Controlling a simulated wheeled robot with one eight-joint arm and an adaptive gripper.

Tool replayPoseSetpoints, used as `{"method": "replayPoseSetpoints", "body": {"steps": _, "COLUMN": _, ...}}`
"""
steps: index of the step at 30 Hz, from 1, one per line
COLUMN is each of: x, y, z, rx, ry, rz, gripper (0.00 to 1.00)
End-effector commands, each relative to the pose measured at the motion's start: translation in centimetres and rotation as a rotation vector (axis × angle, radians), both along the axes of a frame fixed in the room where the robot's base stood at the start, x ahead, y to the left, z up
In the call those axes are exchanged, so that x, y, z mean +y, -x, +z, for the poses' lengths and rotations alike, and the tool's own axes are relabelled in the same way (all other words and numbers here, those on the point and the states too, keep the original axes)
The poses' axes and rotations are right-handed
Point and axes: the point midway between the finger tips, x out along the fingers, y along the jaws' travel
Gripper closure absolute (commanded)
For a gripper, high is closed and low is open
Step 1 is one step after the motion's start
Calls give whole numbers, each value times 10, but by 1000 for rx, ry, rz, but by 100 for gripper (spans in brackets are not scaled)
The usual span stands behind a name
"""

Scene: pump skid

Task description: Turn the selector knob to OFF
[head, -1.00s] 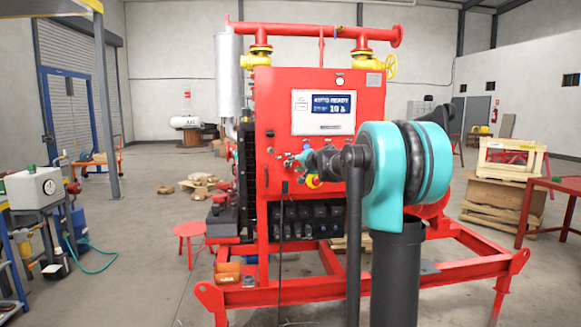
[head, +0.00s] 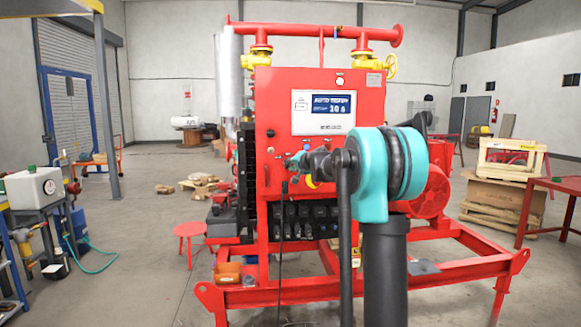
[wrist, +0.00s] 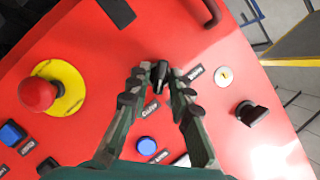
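A red control panel (head: 275,95) stands on the pump skid. In the wrist view, a black knob with a narrow grip (wrist: 158,73) sits on the panel between my fingertips, with small labels around it that I cannot read for sure. My gripper (wrist: 158,88) is open, one finger on each side of this knob; gaps seem to show, and contact cannot be told. A second black knob (wrist: 250,113) sits to the right. In the head view, my gripper (head: 292,162) is at the panel's lower part and my arm hides the controls behind it.
A lit display (head: 323,112) shows AUTO text. A red handle (wrist: 206,12) is above.

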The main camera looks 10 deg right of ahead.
Motion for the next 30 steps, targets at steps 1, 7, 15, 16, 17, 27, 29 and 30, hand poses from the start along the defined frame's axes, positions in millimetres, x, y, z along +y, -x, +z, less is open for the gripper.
{"method": "replayPoseSetpoints", "body": {"steps": 1, "x": 0, "y": 0, "z": 0, "rx": 0, "ry": 0, "rz": 0, "gripper": 100}}
{"method": "replayPoseSetpoints", "body": {"steps": 7, "x": 0, "y": 0, "z": 0, "rx": 0, "ry": 11, "rz": 0, "gripper": 100}}
{"method": "replayPoseSetpoints", "body": {"steps": 15, "x": 1, "y": 0, "z": 1, "rx": 0, "ry": 118, "rz": 1, "gripper": 100}}
{"method": "replayPoseSetpoints", "body": {"steps": 16, "x": 2, "y": 0, "z": 1, "rx": 0, "ry": 137, "rz": 1, "gripper": 100}}
{"method": "replayPoseSetpoints", "body": {"steps": 17, "x": 2, "y": 0, "z": 1, "rx": 1, "ry": 159, "rz": 2, "gripper": 100}}
{"method": "replayPoseSetpoints", "body": {"steps": 27, "x": 4, "y": 0, "z": 2, "rx": 0, "ry": 457, "rz": 1, "gripper": 100}}
{"method": "replayPoseSetpoints", "body": {"steps": 29, "x": 4, "y": 0, "z": 2, "rx": 0, "ry": 509, "rz": 1, "gripper": 100}}
{"method": "replayPoseSetpoints", "body": {"steps": 30, "x": 5, "y": 0, "z": 2, "rx": 0, "ry": 543, "rz": 3, "gripper": 100}}
